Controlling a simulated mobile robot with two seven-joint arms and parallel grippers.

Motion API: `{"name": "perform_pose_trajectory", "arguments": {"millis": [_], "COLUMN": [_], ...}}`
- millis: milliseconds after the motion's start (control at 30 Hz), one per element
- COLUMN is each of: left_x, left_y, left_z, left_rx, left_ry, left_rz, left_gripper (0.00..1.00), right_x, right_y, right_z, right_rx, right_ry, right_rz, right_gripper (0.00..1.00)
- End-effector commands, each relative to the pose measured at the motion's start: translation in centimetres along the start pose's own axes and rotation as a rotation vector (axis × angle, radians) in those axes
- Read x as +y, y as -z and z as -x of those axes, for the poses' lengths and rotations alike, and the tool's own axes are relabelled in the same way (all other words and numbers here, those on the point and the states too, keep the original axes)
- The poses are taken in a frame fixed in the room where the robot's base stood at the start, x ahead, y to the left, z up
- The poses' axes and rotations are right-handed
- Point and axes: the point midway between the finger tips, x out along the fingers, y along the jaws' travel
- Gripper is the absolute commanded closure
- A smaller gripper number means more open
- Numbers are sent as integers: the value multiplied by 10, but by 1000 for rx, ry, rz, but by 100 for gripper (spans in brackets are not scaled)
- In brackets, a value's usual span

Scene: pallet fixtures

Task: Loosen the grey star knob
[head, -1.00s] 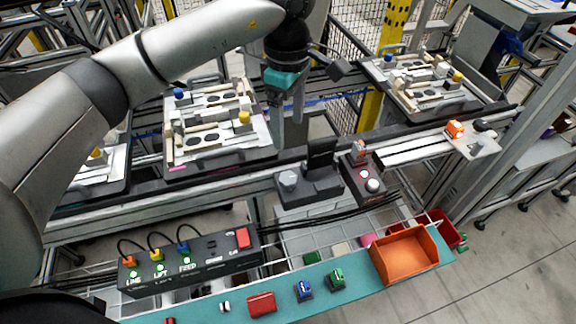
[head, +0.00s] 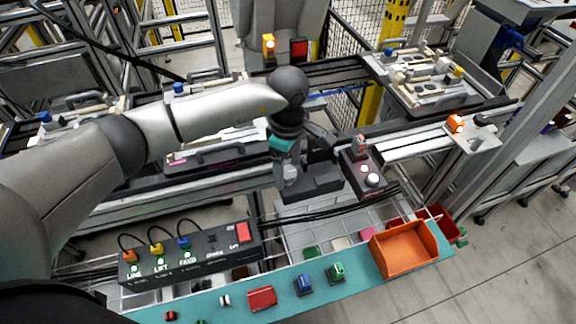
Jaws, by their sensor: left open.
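The grey star knob sits on the left part of a black clamp block (head: 318,184), in front of the conveyor rail. In the head view my left gripper (head: 287,180) is right over that spot, pointing down. Its jaws are open and hide most of the knob, so I cannot tell whether the fingers touch it. My right gripper is not in view.
A black box with a lit button (head: 372,181) stands just right of the block. A cable-fed switch box (head: 190,254) is at front left. An orange bin (head: 404,252) stands on the teal shelf (head: 323,297). Pallet fixtures (head: 430,82) lie behind.

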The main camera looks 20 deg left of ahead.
Motion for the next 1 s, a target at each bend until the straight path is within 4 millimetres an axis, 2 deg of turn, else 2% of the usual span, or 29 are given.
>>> {"name": "perform_pose_trajectory", "arguments": {"millis": [233, 900, 1000], "left_x": [0, 0, 0], "left_y": [0, 0, 0], "left_z": [-1, 0, 0], "left_rx": [0, 0, -1], "left_ry": [0, 0, 0], "left_rz": [0, 0, 0], "left_gripper": [19, 95, 100], "right_x": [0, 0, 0], "right_y": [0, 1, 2], "right_z": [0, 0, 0], "right_rx": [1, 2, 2], "right_ry": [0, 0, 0], "right_rz": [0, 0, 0], "right_gripper": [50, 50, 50]}}
